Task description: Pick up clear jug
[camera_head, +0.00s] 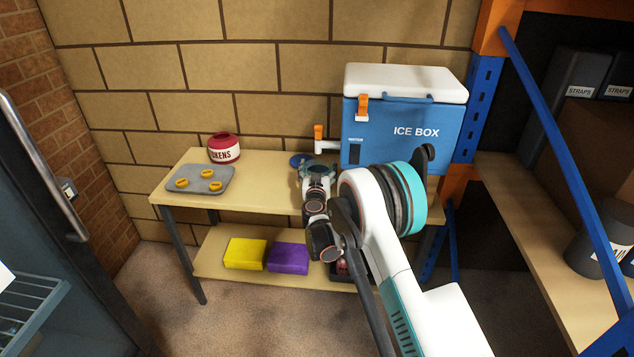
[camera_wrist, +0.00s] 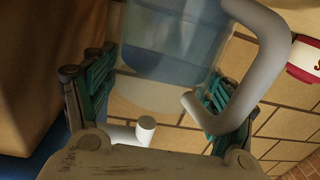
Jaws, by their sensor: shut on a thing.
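The clear jug (camera_wrist: 172,38) shows in the wrist view as a see-through body with blue inside and a thick grey handle on its right. My gripper (camera_wrist: 162,78) is shut on it, with one teal-and-dark finger on each side of the body. The right finger is partly behind the handle. In the head view my gripper (camera_head: 318,172) is over the table top (camera_head: 262,195), left of the ice box, and my arm hides most of the jug. I cannot tell whether the jug touches the table.
The blue ice box (camera_head: 400,130) with an orange-handled tap (camera_head: 319,137) stands close behind. A red jar (camera_head: 223,149) and a grey tray (camera_head: 205,172) with yellow rings are to the left. Yellow (camera_head: 245,253) and purple (camera_head: 288,258) blocks lie on the lower shelf.

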